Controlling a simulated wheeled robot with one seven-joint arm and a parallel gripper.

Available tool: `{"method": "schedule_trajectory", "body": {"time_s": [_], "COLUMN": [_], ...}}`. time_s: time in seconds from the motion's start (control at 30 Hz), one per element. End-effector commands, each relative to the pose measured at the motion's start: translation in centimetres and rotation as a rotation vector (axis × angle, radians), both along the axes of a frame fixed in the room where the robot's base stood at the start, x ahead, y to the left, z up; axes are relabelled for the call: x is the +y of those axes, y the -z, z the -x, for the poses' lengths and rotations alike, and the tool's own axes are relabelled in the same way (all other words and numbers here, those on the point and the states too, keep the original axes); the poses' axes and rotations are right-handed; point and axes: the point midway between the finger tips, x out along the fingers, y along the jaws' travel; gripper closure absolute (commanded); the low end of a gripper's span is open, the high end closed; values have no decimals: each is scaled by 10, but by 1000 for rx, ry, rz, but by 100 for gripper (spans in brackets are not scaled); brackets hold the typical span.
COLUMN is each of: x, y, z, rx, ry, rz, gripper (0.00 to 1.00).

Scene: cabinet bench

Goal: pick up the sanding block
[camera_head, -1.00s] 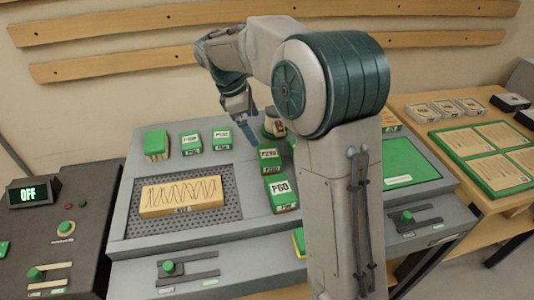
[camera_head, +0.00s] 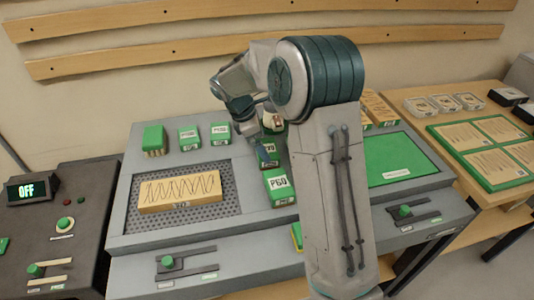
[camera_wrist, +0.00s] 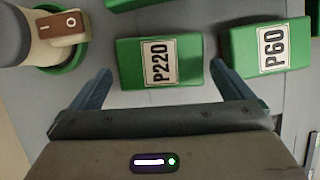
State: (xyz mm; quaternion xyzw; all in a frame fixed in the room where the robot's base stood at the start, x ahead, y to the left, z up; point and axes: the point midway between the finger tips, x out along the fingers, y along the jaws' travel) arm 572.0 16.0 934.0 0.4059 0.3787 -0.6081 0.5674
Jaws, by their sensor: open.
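Several green blocks with labels stand on the grey bench; the frames do not show which one the task means. The green P220 block (camera_head: 268,151) is partly hidden by my gripper (camera_head: 259,145) in the head view. In the wrist view the P220 block (camera_wrist: 159,63) lies just ahead of my open gripper (camera_wrist: 155,80), between the lines of its two fingers, with nothing held. The P60 block (camera_head: 279,188) stands nearer the front of the bench; it also shows in the wrist view (camera_wrist: 266,46), right of the right finger.
A wooden board (camera_head: 180,191) with a zigzag line lies on a perforated pad. A round-bodied tool with a brown switch (camera_wrist: 62,27) is close left of the gripper. A green panel (camera_head: 397,158) lies right.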

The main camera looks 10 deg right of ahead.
Motion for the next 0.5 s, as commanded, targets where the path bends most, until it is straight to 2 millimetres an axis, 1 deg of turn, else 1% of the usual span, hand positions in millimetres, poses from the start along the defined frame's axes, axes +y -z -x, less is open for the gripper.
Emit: {"method": "schedule_trajectory", "body": {"time_s": [0.03,0.1,0.2,0.47,0.5], "x": [-3,-7,-10,-11,-11], "y": [8,18,26,29,29], "z": [1,2,2,2,2], "rx": [4,4,1,0,0], "ry": [1,2,2,1,1], "rz": [0,0,0,-1,-1], "gripper": [0,0,0,0,6]}}
